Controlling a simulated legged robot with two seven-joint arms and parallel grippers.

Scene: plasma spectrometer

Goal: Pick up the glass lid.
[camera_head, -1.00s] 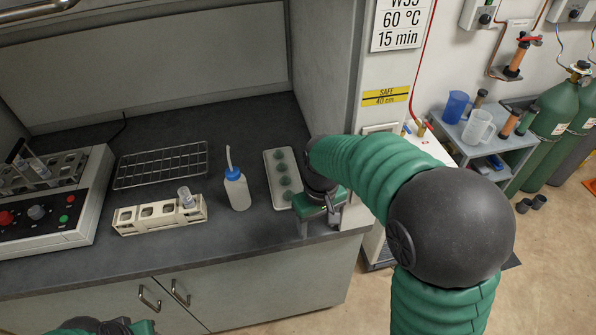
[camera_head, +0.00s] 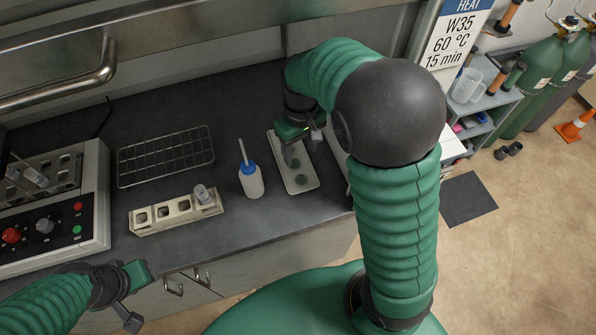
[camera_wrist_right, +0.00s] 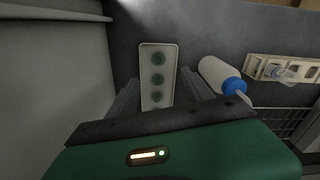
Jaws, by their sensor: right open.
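A white tray (camera_head: 311,184) lies on the dark bench and holds several small round greenish pieces (camera_head: 300,180) in a row. They look like small lids, but I cannot tell if they are glass. My right gripper (camera_head: 301,148) is open over the far part of the tray and hides some of the pieces. In the right wrist view the tray (camera_wrist_right: 145,62) runs up between the two spread fingers (camera_wrist_right: 160,88), with nothing gripped. The pieces (camera_wrist_right: 157,80) lie in one line along it. My left gripper (camera_head: 132,300) is in front of the bench, apart from the tray; its jaws are unclear.
A blue-capped wash bottle (camera_head: 251,182) stands just left of the tray. A cream tube rack (camera_head: 150,226) with a vial, a wire rack (camera_head: 165,160) and a control box (camera_head: 60,235) stand farther left. A cabinet wall (camera_wrist_right: 50,80) rises close beside the tray.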

